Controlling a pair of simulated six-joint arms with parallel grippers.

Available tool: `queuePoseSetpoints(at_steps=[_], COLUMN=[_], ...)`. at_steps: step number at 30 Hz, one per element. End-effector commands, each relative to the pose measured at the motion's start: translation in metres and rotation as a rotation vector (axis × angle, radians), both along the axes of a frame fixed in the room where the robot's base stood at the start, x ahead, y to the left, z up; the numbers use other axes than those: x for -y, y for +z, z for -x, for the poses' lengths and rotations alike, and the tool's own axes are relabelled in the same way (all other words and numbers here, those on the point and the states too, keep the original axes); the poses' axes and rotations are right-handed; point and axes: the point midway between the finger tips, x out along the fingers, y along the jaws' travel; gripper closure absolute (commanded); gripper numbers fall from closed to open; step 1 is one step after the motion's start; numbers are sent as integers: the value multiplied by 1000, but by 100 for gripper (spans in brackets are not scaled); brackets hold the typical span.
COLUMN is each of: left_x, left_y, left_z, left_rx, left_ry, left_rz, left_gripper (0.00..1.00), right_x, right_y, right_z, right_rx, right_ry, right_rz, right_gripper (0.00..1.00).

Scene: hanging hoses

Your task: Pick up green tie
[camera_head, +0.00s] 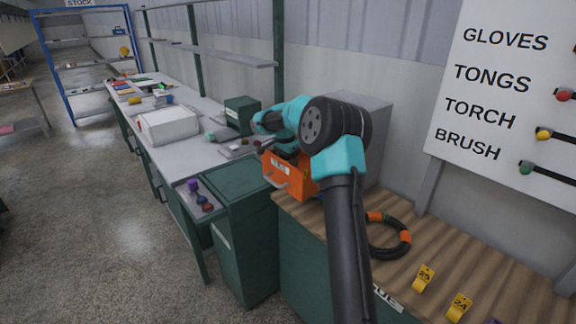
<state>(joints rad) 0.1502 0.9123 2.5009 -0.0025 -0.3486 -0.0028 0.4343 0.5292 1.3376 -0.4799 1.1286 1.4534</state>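I cannot make out a green tie for certain. A small bright green thing (162,87) lies far down the long bench, too small to identify. One of my arms rises from the bottom edge, right of centre, and bends left over an orange box (291,172). No gripper fingers can be seen; this arm's end is hidden behind its own links or the box. No second arm shows.
A black hose coil with orange bands (404,250) lies on the wooden top (460,270), with yellow tags (423,278) near its front. A tool board (495,110) hangs at right.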

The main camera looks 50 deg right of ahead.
Motion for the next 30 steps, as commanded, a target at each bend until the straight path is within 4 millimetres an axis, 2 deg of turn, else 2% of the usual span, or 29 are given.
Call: queuePoseSetpoints(at_steps=[6,23,30], left_x=[0,0,0], left_y=[0,0,0], left_z=[0,0,0], left_rx=[0,0,0], left_ry=[0,0,0], left_rz=[0,0,0], left_gripper=[61,61,61], right_x=[0,0,0], right_y=[0,1,2], right_z=[0,0,0], right_rx=[0,0,0], right_ry=[0,0,0], right_rz=[0,0,0], right_gripper=[47,99,100])
